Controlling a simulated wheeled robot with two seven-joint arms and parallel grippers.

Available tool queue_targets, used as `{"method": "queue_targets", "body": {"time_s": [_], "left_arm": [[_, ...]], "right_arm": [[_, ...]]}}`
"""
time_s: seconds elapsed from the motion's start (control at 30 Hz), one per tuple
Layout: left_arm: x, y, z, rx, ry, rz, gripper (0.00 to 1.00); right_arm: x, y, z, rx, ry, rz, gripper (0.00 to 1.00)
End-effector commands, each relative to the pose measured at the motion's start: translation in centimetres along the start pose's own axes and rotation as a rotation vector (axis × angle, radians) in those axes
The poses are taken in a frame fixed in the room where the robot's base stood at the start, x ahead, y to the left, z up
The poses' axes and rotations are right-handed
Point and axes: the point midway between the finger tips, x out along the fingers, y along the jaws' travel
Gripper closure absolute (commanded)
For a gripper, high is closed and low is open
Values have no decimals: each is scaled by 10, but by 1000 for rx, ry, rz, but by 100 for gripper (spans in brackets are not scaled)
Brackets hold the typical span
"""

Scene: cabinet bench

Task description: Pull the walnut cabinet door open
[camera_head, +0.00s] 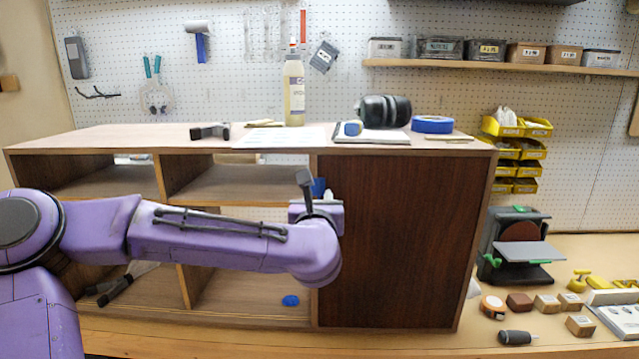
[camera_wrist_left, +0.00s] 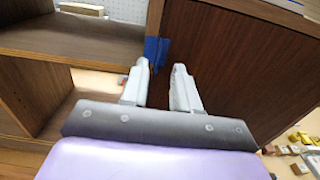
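The dark walnut door (camera_head: 392,240) covers the right part of the cabinet and looks closed, flush with the front. A blue tab (camera_head: 318,187) sits at the door's left edge; it also shows in the left wrist view (camera_wrist_left: 155,50). My left gripper (camera_wrist_left: 162,68) is open, its two pale fingers apart and pointing at the tab. The tab's lower end shows between the fingertips; I cannot tell whether they touch it. In the head view my left forearm crosses the open shelves and hides part of them. My right gripper is in neither view.
The cabinet top (camera_head: 120,136) holds a bottle (camera_head: 294,92), ear muffs (camera_head: 384,112) and blue tape (camera_head: 432,124). Right of the door stand a sander (camera_head: 520,250) and several small blocks on the bench. The bench strip directly before the door looks clear.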

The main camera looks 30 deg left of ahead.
Motion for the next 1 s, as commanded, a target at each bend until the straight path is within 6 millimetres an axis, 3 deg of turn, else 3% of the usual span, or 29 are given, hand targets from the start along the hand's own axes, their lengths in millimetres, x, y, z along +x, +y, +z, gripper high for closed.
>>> {"method": "queue_targets", "body": {"time_s": [0.1,0.3,0.57,0.67,0.7,1.0], "left_arm": [[26,0,4,5,4,2,70],[50,0,2,5,0,0,70],[53,0,0,6,0,-2,70],[52,0,0,6,0,-1,96],[52,0,0,5,0,-1,100],[52,-1,0,6,0,-2,100]], "right_arm": [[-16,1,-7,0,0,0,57],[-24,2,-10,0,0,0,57],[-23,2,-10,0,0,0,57],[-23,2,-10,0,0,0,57],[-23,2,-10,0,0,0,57],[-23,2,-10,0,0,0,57]]}}
